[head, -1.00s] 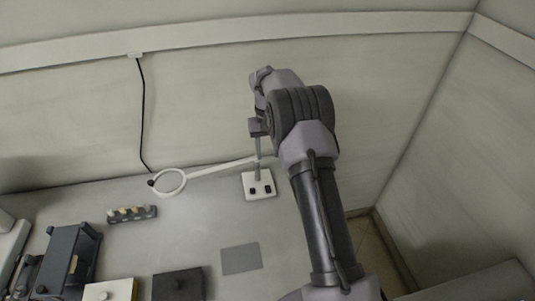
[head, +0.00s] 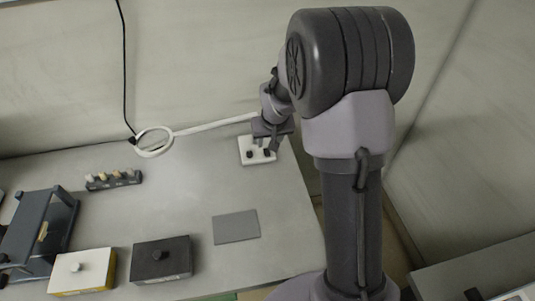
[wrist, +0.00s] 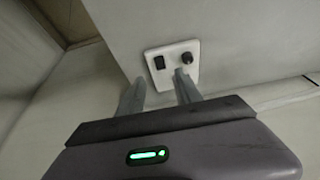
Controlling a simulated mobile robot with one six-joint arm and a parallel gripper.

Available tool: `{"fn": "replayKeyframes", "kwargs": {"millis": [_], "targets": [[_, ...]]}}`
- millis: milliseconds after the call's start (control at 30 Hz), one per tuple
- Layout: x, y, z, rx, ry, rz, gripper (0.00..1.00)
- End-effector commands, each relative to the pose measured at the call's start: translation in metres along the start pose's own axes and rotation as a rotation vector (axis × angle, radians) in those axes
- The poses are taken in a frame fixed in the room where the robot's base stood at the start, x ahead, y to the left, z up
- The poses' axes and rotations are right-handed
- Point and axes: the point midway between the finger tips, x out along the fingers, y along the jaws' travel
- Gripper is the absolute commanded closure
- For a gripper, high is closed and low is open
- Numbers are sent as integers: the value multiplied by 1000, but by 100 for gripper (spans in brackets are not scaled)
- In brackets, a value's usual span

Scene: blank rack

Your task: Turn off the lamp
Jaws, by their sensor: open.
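The lamp has a white ring head (head: 154,142) on a thin white arm, which runs right and passes behind my gripper. Its square white base plate (head: 246,143) stands near the right edge of the table and carries two black controls. In the wrist view the base (wrist: 177,54) shows a black rectangular switch (wrist: 159,62) on the left and a round black knob (wrist: 186,57) on the right. My gripper (wrist: 160,88) is open and empty, its fingers pointing toward the base, the right finger close below the knob. In the head view my gripper (head: 271,140) partly hides the base.
A grey square (head: 236,227) lies near the base. A small rack (head: 113,180) and a dark frame (head: 40,232) stand left. A black cable hangs on the wall.

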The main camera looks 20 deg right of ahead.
Motion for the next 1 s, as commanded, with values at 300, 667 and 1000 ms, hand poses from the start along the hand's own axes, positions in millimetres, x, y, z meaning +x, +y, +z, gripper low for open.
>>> {"fn": "replayKeyframes", "kwargs": {"millis": [300,667,1000], "targets": [[69,0,1,-1,0,0,58],[81,0,-1,-1,1,0,58],[81,0,0,-1,0,0,100]]}}
